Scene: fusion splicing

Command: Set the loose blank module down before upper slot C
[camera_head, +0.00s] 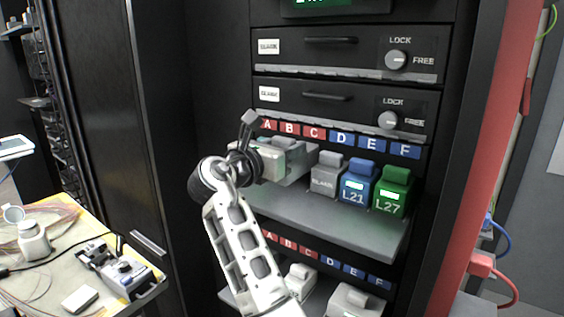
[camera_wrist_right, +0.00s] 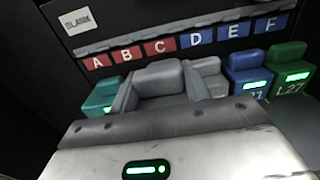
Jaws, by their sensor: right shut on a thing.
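My right gripper (camera_head: 297,161) reaches in over the upper shelf from the left, in front of labels B and C. In the right wrist view, its two fingers (camera_wrist_right: 160,88) are closed on the sides of a plain grey module (camera_wrist_right: 160,74). That module stands in front of labels B and C, left of the grey module beside it. In the head view the gripper largely hides it. Its underside is hidden, so I cannot tell whether it touches the shelf. The upper slot C label (camera_head: 314,132) is red. My left gripper is not in view.
On the upper shelf (camera_head: 375,235) stand a grey BLANK module (camera_head: 326,176), blue L21 (camera_head: 358,182) and green L27 (camera_head: 392,192). A teal module (camera_wrist_right: 101,96) stands at A. A lower shelf holds more grey modules (camera_head: 350,302). A cluttered table (camera_head: 50,255) is at left.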

